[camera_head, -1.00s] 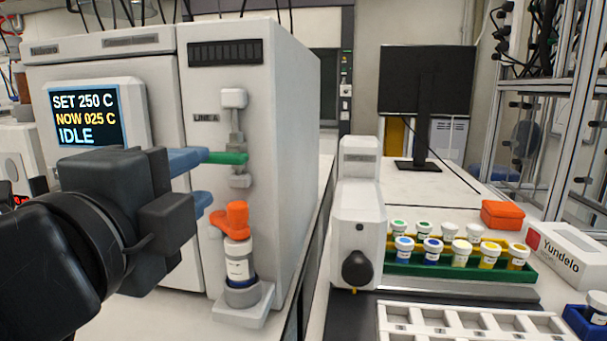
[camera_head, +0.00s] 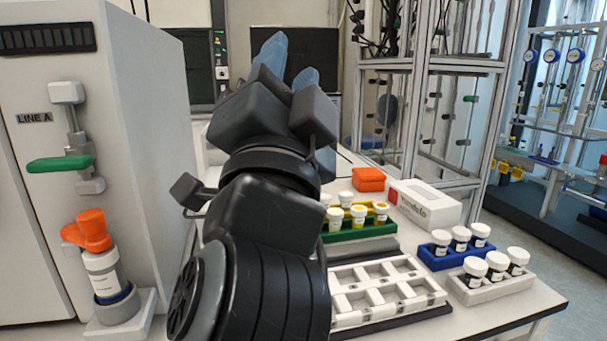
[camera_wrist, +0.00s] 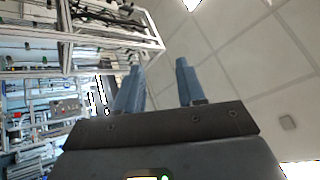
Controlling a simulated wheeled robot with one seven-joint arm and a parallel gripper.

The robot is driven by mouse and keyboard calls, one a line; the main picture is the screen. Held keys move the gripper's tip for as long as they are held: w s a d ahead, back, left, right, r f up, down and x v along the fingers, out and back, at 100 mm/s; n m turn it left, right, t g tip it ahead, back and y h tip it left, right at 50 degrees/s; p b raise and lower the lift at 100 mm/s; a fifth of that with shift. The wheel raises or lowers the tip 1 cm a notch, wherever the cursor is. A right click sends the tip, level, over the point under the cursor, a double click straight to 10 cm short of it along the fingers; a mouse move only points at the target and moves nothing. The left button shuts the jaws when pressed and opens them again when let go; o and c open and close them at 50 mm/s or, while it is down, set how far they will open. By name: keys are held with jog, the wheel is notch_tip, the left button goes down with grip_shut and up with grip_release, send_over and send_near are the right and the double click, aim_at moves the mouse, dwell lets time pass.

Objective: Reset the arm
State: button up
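My gripper (camera_head: 290,66) is raised in the middle of the head view, its two blue fingers pointing up and away. In the wrist view the fingers (camera_wrist: 158,88) stand apart with nothing between them, against the ceiling and a rack. The reactor cabinet marked LINE A (camera_head: 145,150) is at the left, clear of my gripper. On its front are a green handle (camera_head: 60,163) and, below, an orange-topped vial (camera_head: 103,275) upright in a white holder (camera_head: 122,328). My arm hides part of the bench.
A white compartment tray (camera_head: 345,318) lies on the bench right of my arm. Beyond it are a green rack (camera_head: 350,233), an orange box (camera_head: 368,178) and a white carton (camera_head: 425,205). Blue (camera_head: 450,262) and white (camera_head: 500,290) vial racks stand near the right edge. A metal frame (camera_head: 505,100) rises behind.

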jog(key=s+d+f+n+g+y+p, duration=0.1)
jog(key=s+d+f+n+g+y, duration=0.2)
jog(key=d+f+n, duration=0.4)
jog(key=s+d+f+n+y, duration=0.3)
jog(key=s+d+f+n, duration=0.2)
jog(key=d+f, duration=0.3)
jog(key=s+d+f+n+g+y+p, duration=0.1)
jog(key=s+d+f+n+g+y, duration=0.2)
jog(key=d+f+n, duration=0.45)
jog(key=s+f+m+g+h, duration=0.1)
jog(key=s+f, duration=0.3)
jog(key=s, duration=0.4)
jog(key=s+f+m+g+h, duration=0.2)
jog(key=s+f+m+h, duration=0.1)
jog(key=s, duration=0.6)
jog(key=s+f+m+g+h+p, duration=0.1)
jog(key=s+f+m+h, duration=0.1)
jog(key=s+f, duration=0.3)
jog(key=s+m, duration=0.1)
jog(key=s, duration=0.3)
jog(key=shift+s+d+f+m+h, duration=0.15)
jog(key=shift+d+f+m+h, duration=0.1)
jog(key=shift+m+h, duration=0.15)
